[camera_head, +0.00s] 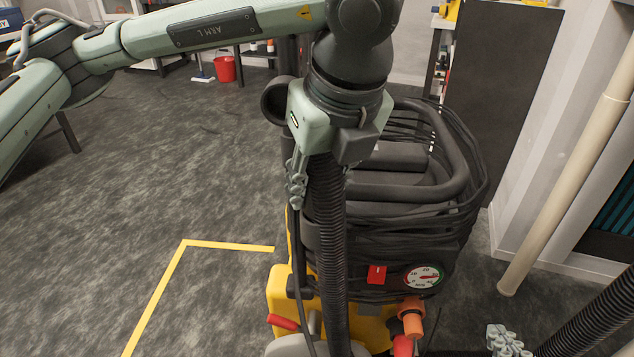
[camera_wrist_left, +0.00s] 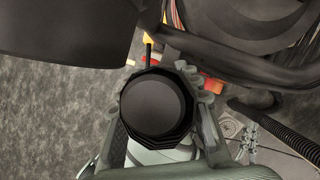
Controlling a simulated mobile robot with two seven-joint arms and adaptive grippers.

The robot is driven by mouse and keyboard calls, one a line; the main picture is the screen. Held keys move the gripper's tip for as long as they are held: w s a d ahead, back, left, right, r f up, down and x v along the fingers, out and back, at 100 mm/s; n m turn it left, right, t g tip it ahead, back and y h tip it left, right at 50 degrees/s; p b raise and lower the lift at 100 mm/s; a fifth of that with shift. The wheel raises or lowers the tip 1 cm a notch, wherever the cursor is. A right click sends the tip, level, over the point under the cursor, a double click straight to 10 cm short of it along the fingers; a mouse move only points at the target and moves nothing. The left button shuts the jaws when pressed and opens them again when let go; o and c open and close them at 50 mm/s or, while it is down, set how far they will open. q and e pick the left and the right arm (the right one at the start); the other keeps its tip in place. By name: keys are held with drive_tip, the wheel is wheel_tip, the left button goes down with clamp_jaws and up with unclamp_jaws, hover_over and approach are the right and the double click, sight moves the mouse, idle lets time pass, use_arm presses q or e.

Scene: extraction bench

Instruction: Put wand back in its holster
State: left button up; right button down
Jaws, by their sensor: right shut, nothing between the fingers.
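My left gripper (camera_head: 297,182) points down in front of the yellow and black extraction machine. In the left wrist view its fingers (camera_wrist_left: 160,140) flank a round black end (camera_wrist_left: 157,105), apparently of the wand, and are shut on it. A ribbed black hose (camera_head: 329,240) runs down below this gripper. The rest of the wand is hidden by the wrist and fingers. A dark open ring (camera_head: 276,99), possibly the holster, shows at the machine's upper left, behind and left of the wrist. My right gripper (camera_head: 505,341) is shut and empty at lower right.
The machine (camera_head: 425,250) carries coiled black cable, a handle bar, a red switch (camera_head: 376,274) and a gauge (camera_head: 423,276). A pale pole (camera_head: 570,185) and wall stand to its right. Open floor with a yellow line (camera_head: 165,285) lies left. A red bucket (camera_head: 225,68) stands behind.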

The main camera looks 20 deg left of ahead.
use_arm(q)
drive_tip(key=o, duration=0.4)
drive_tip(key=v, duration=1.2)
drive_tip(key=shift+s, duration=0.1)
